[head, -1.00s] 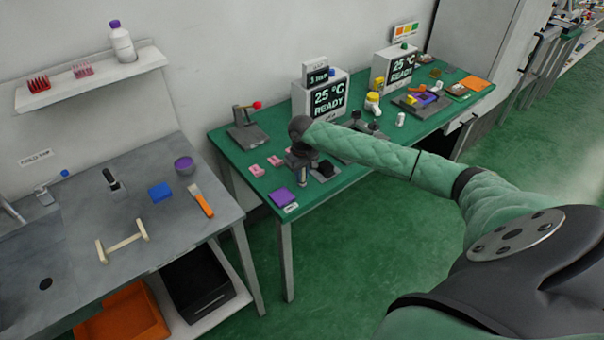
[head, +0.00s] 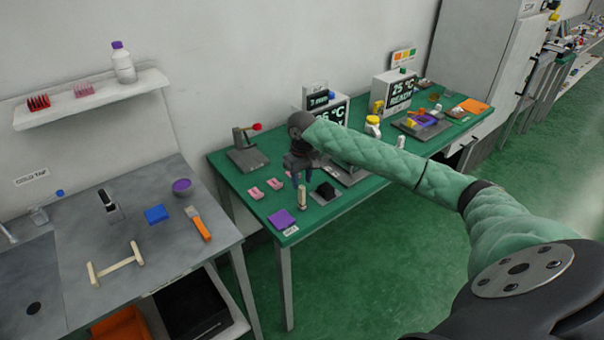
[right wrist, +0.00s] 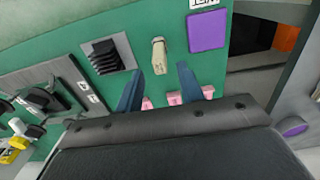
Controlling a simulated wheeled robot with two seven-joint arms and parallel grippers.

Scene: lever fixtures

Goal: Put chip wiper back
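A small cream-topped upright piece (head: 302,196), which looks like the chip wiper though I cannot be sure, stands on the green table between the purple square and a black ridged block (head: 325,191). In the right wrist view the cream piece (right wrist: 159,55) shows just beyond the gap between my fingers, apparently not gripped. My right gripper (head: 301,176) is above the table, pointing down, with its two blue fingers apart and nothing seen held; it also shows in the right wrist view (right wrist: 160,78). My left gripper is out of view.
The purple square (head: 282,219) lies at the near left table corner. Pink pieces (head: 265,188) lie close left of my gripper. A red-knobbed lever fixture (head: 247,150) and a display box (head: 400,88) stand behind. A grey bench (head: 165,260) is at left.

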